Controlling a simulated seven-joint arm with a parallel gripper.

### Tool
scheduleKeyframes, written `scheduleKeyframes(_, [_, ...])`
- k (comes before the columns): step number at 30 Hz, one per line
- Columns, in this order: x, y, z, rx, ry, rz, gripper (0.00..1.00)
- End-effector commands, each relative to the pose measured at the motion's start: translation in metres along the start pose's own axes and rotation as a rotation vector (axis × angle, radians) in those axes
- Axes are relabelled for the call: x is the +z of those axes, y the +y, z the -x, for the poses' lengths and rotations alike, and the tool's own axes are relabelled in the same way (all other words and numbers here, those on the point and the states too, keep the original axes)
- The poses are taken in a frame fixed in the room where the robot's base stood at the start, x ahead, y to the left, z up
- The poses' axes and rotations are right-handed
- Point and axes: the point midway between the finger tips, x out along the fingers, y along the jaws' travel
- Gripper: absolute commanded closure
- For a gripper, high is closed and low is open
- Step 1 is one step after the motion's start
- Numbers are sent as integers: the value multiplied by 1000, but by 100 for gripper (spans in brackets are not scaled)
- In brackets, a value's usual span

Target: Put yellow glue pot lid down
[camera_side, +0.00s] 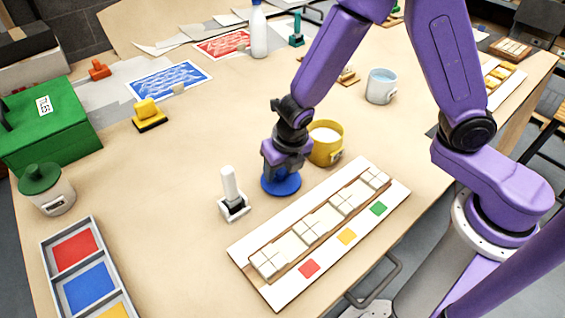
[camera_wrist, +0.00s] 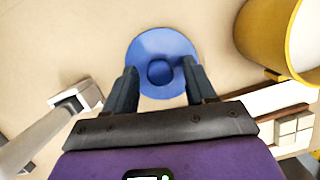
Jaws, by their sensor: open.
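The yellow glue pot (camera_side: 330,155) stands uncovered behind and right of my gripper, with white contents showing. It also shows at the upper right of the wrist view (camera_wrist: 262,40). A round blue lid (camera_side: 283,187) with a central knob lies on the bare table, left of and in front of the pot. In the wrist view the blue lid (camera_wrist: 160,38) is between and just beyond my fingertips. My gripper (camera_side: 281,174) points down right over the lid, open, its fingers apart on either side of the knob. No yellow lid shows.
A white-handled tool (camera_side: 231,190) stands close left of the lid. A panel with white tiles (camera_side: 320,228) lies in front and right. A green-lidded pot (camera_side: 47,190) and a colour tray (camera_side: 78,268) are at left. Bare table lies behind the tool.

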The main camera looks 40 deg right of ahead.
Motion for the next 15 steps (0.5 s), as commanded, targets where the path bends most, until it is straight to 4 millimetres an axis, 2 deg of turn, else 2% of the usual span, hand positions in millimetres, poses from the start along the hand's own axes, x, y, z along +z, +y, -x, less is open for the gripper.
scheduleKeyframes(5, [2, 1, 10, 2, -3, -1, 45])
scheduleKeyframes(15, [2, 1, 58, 4, -4, -1, 45])
